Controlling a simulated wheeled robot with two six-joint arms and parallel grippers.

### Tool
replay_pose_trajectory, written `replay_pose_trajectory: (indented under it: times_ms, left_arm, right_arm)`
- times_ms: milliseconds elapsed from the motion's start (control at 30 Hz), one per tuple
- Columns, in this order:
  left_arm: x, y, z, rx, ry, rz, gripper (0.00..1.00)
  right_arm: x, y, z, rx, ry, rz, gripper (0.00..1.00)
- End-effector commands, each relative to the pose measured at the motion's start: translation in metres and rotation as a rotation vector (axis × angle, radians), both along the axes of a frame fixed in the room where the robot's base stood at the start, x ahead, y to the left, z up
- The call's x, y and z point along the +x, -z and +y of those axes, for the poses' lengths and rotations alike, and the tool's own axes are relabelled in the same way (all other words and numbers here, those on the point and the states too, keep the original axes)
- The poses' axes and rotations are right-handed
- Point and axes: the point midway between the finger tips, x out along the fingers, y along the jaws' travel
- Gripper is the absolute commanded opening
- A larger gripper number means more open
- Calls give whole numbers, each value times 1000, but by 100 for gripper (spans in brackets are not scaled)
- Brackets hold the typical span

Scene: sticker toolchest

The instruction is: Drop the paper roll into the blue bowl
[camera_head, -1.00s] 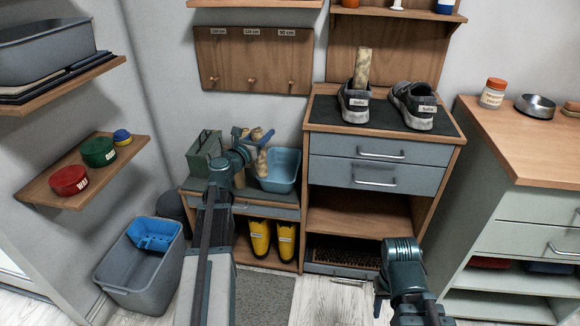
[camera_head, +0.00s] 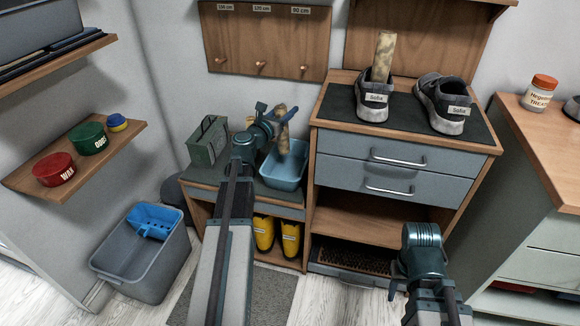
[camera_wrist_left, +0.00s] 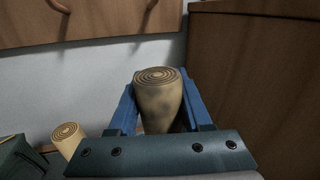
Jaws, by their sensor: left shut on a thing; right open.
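My left gripper (camera_head: 283,120) is shut on a tan paper roll (camera_head: 285,145) and holds it roughly upright. The roll's lower end overlaps the light blue bowl (camera_head: 283,176) in the head view; whether it is below the rim I cannot tell. The bowl stands on the low bench. In the left wrist view the held roll (camera_wrist_left: 160,105) shows ringed layers on its end, between the blue fingers. A second, similar roll (camera_wrist_left: 67,138) is at the lower left there. Another similar roll (camera_head: 383,57) stands in the left shoe. My right gripper (camera_head: 396,290) is open and empty, low at the right.
A green toolbox (camera_head: 208,142) stands left of the bowl on the bench. The wooden cabinet (camera_head: 312,140) rises close on the bowl's right, with shoes (camera_head: 446,104) on top. Yellow boots (camera_head: 264,232) stand below. A grey bin (camera_head: 146,265) is on the floor.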

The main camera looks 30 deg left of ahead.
Motion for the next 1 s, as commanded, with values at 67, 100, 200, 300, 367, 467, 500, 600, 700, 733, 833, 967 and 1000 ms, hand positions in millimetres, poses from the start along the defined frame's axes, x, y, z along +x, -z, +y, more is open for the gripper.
replay_pose_trajectory:
  times_ms: [67,100,200,300,367,467,500,600,700,733,833,967,1000]
  left_arm:
    - [0,12,0,0,0,0,0]
    - [0,16,0,0,0,0,0]
    - [0,28,0,0,0,0,0]
    - [0,40,0,0,0,0,0]
    - [0,46,0,0,0,0,0]
    - [0,51,0,0,0,0,0]
    - [0,52,0,0,0,0,0]
    - [0,52,0,0,0,0,0]
    - [0,51,0,0,0,0,0]
    - [0,51,0,0,0,0,0]
    - [0,51,0,0,0,0,60]
    - [0,51,0,0,0,0,84]
    - [0,51,0,0,0,0,84]
  right_arm:
    - [0,12,0,1,-1,0,50]
    - [0,16,0,1,-2,0,50]
    - [0,28,0,2,0,0,50]
    - [0,40,0,2,2,0,50]
    - [0,46,1,2,4,-1,50]
    - [0,51,0,2,6,-1,50]
    - [0,52,0,2,6,-1,50]
    - [0,52,1,2,7,-1,50]
    - [0,51,0,2,7,-1,50]
    - [0,51,0,2,7,-1,50]
    - [0,51,0,2,7,-1,50]
    - [0,51,0,2,7,-1,50]
    - [0,51,0,2,7,-1,50]
